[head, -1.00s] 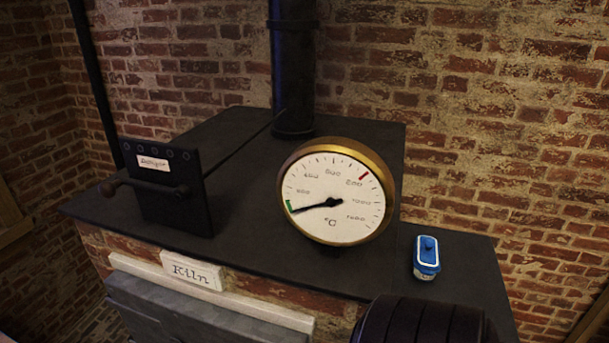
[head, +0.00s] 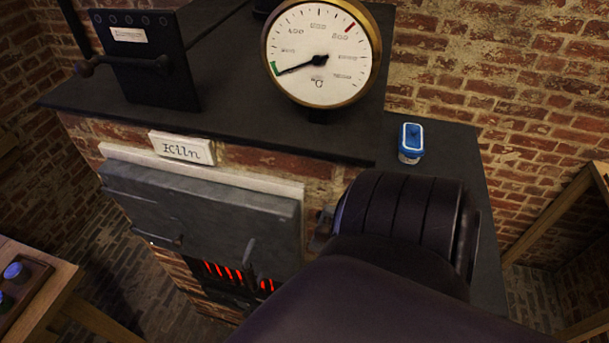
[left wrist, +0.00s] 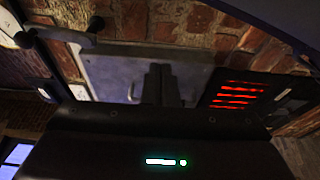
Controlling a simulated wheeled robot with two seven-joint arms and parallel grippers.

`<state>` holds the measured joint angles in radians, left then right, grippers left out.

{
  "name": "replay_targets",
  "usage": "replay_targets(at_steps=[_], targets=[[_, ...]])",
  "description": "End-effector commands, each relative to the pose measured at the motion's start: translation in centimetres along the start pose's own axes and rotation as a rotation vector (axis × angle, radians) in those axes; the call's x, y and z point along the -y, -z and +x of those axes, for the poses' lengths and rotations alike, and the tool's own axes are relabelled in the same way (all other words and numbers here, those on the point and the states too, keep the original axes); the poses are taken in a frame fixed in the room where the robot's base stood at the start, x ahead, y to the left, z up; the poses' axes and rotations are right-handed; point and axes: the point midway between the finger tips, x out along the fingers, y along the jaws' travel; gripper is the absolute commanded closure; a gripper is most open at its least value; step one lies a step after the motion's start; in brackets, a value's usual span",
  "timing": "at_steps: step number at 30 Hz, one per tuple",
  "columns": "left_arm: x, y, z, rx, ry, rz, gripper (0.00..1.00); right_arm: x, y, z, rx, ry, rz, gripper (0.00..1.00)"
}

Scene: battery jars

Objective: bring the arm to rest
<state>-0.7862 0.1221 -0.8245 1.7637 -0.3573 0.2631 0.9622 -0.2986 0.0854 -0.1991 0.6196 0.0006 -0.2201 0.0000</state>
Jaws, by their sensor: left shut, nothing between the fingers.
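My left gripper (left wrist: 160,86) shows in the left wrist view with its two dark fingers together and nothing between them. The grey kiln door (left wrist: 115,70) is behind the fingers in that view; I cannot tell the distance. In the head view a large dark ribbed arm part of mine (head: 405,215) fills the lower right, in front of the kiln. I cannot make out gripper fingers there. My right gripper is not in view.
The brick kiln has a grey door (head: 210,215) and a glowing red grate (head: 225,271). A round dial (head: 320,55), a dark lever box (head: 145,60) and a blue-lidded container (head: 411,143) stand on its dark top. A wooden table (head: 60,285) is at lower left.

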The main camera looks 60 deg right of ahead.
Motion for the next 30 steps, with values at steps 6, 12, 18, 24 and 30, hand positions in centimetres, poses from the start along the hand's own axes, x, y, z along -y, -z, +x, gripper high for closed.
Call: replay_targets(at_steps=[6,12,18,24,30], targets=[[-0.1,-0.2,-0.3,0.0,0.0,0.0,1.0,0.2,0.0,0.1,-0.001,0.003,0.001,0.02],[2.9,0.3,-0.6,0.003,0.054,0.043,1.0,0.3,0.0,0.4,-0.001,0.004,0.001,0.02],[15.1,3.5,-3.4,0.02,0.3,0.23,1.0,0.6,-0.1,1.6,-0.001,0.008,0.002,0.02],[28.4,8.5,-9.5,0.066,0.61,0.431,1.0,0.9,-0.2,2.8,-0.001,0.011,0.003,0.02],[39.8,13.9,-18.5,0.15,0.932,0.577,1.0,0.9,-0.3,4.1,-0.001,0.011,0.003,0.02]])
